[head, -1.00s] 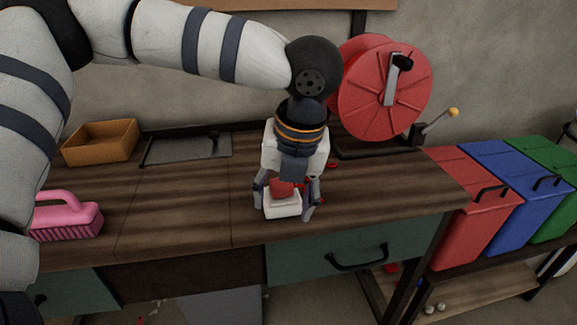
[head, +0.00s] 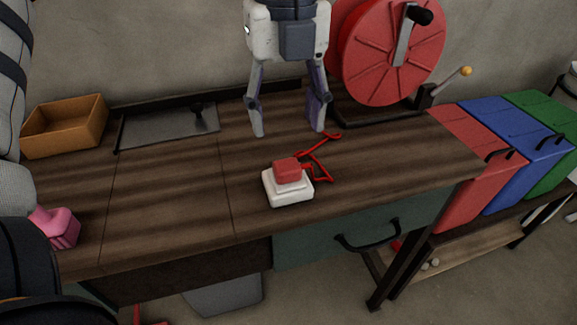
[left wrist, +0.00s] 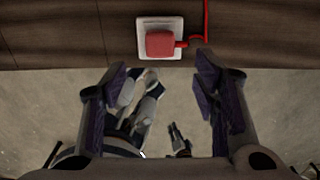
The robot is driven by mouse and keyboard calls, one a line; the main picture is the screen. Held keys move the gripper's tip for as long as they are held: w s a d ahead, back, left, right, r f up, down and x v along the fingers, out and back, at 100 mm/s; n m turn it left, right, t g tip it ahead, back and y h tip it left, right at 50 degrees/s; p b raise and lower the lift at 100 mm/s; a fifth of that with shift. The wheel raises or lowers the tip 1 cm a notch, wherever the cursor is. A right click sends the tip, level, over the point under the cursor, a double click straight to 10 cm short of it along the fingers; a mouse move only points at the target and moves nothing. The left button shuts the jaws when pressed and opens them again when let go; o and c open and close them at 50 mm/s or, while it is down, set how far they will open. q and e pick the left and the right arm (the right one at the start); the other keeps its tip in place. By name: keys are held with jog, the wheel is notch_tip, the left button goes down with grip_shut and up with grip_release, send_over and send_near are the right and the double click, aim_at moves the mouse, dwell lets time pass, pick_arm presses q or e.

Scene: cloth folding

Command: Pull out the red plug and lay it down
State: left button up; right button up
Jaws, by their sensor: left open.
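The red plug (head: 287,170) sits in the white socket box (head: 289,192) on the wooden worktop (head: 170,190). Its red cord (head: 318,160) runs from the plug's right side back across the wood. My left gripper (head: 288,132) is open and empty, raised above and apart from the plug. In the left wrist view the plug (left wrist: 160,42) and socket (left wrist: 144,24) lie at the top, beyond the open fingers (left wrist: 160,78). My right gripper does not show clearly in any view.
A red cable reel (head: 393,50) stands at the back right. An orange-brown box (head: 66,125) and a grey metal plate (head: 165,127) are at the back left. A pink brush (head: 58,226) lies at the left. Red, blue and green bins stand to the right. Wood around the socket is mostly clear.

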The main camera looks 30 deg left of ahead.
aim_at(287, 164)
pick_arm(q)
notch_tip(287, 164, down, 6)
jog(key=b, duration=0.4)
notch_tip(287, 164, down, 2)
jog(key=shift+p, duration=0.45)
jog(key=shift+f, duration=0.55)
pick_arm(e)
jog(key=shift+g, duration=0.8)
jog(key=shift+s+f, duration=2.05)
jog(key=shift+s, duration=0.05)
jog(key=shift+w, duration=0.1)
pick_arm(q)
jog(key=shift+p, duration=0.6)
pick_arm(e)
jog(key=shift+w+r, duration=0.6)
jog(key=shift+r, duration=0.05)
pick_arm(q)
jog(key=shift+r, duration=0.1)
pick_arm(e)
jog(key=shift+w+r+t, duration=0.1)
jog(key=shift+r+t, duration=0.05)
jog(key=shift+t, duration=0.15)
pick_arm(q)
jog(key=shift+p, duration=0.55)
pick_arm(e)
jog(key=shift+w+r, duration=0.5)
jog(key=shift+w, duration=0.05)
